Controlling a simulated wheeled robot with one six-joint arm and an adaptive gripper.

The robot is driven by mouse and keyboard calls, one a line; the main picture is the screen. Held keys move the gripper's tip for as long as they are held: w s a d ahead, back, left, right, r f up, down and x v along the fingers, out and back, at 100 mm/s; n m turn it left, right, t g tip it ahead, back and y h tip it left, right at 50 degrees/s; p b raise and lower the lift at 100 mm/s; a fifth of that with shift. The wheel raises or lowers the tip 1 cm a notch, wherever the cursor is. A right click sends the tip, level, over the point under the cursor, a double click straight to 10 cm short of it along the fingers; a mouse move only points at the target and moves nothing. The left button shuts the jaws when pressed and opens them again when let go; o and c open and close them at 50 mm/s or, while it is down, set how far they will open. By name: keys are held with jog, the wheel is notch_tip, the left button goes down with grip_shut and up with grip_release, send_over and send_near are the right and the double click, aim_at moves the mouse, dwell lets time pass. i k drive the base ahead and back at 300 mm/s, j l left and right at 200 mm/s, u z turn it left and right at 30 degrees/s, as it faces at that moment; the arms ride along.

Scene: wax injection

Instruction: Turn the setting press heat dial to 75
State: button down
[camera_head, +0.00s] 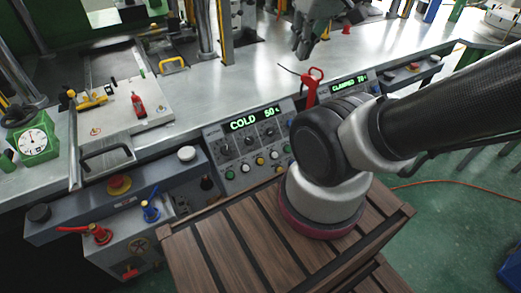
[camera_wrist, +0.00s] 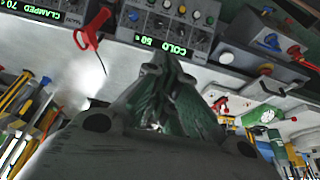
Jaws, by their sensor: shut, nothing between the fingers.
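A second panel's display (camera_head: 349,84), to the right, reads CLAMPED and about 70; my arm partly covers that panel. Both displays show upside down in the wrist view, COLD (camera_wrist: 160,43) and CLAMPED (camera_wrist: 31,10). I cannot tell which panel is the setting press's. My gripper (camera_head: 303,52) is shut and empty above the bench, apart from the dials; its fingers (camera_wrist: 165,62) show in the wrist view.
A red-handled tool (camera_head: 312,82) stands between the two panels. A red emergency button (camera_head: 119,183), and red (camera_head: 98,234) and blue valves (camera_head: 150,210) are at the left. A green gauge (camera_head: 34,142) stands on the bench.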

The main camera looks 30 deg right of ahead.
aim_at(271, 131)
jog(key=k+j+z, duration=0.15)
jog(key=z, duration=0.25)
jog(key=k+z, duration=0.55)
jog(key=z, duration=0.2)
